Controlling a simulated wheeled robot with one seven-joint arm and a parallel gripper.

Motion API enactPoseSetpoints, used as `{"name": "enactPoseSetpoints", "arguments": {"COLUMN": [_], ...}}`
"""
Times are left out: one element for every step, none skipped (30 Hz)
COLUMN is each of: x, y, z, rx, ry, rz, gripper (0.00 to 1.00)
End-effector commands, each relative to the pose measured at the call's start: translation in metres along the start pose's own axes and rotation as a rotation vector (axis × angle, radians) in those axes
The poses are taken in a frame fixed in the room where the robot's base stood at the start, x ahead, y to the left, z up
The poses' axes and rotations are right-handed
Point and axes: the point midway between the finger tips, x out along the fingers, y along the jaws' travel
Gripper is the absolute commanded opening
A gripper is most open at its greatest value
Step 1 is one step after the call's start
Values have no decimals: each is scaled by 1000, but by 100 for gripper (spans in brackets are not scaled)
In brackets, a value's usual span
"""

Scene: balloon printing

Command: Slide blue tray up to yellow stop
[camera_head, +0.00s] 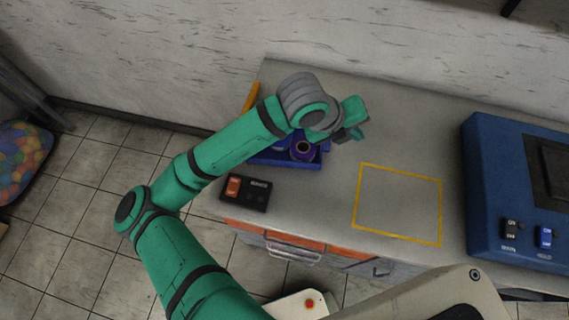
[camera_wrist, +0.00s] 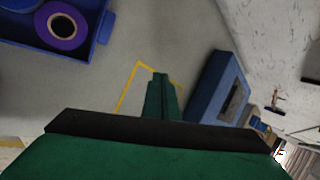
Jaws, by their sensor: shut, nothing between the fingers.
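The blue tray (camera_head: 268,159) sits on the grey counter near its left end, partly hidden under my arm. It holds a purple ring-shaped roll (camera_head: 303,148), and more of its contents are hidden. The yellow stop (camera_head: 250,96) is a bar at the counter's left edge, left of the tray. My arm hides the space between them, so I cannot tell how wide the gap is. My gripper (camera_head: 357,133) is shut and empty, just right of the tray. In the wrist view the tray (camera_wrist: 104,27) is at upper left, apart from the gripper fingers (camera_wrist: 160,78).
A yellow square outline (camera_head: 398,204) marks bare counter to the right. A blue machine (camera_head: 487,190) with switches stands at the far right. A wall runs behind the counter.

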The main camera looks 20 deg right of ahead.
Motion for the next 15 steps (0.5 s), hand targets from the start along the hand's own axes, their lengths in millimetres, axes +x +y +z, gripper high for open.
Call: {"name": "enactPoseSetpoints", "arguments": {"x": [-5, -7, -12, -16, -20, -26, -31, -37, -43, -48, -52, -57, -61, -64, -66], "y": [24, 38, 57, 70, 83, 100, 111, 122, 134, 143, 150, 158, 163, 168, 172], "z": [0, -1, -3, -4, -5, -6, -8, -9, -10, -11, -12, -13, -14, -14, -15], "rx": [42, 67, 99, 120, 141, 165, 180, 194, 210, 221, 229, 238, 243, 247, 252], "ry": [13, 27, 47, 61, 78, 99, 116, 130, 151, 164, 176, 192, 202, 209, 217], "rz": [88, 139, 206, 252, 298, 356, 395, 432, 475, 505, 530, 559, 577, 592, 606], "gripper": [0, 0, 0, 0, 0, 0, 0, 0, 0, 0, 0, 0, 0, 0, 0]}}
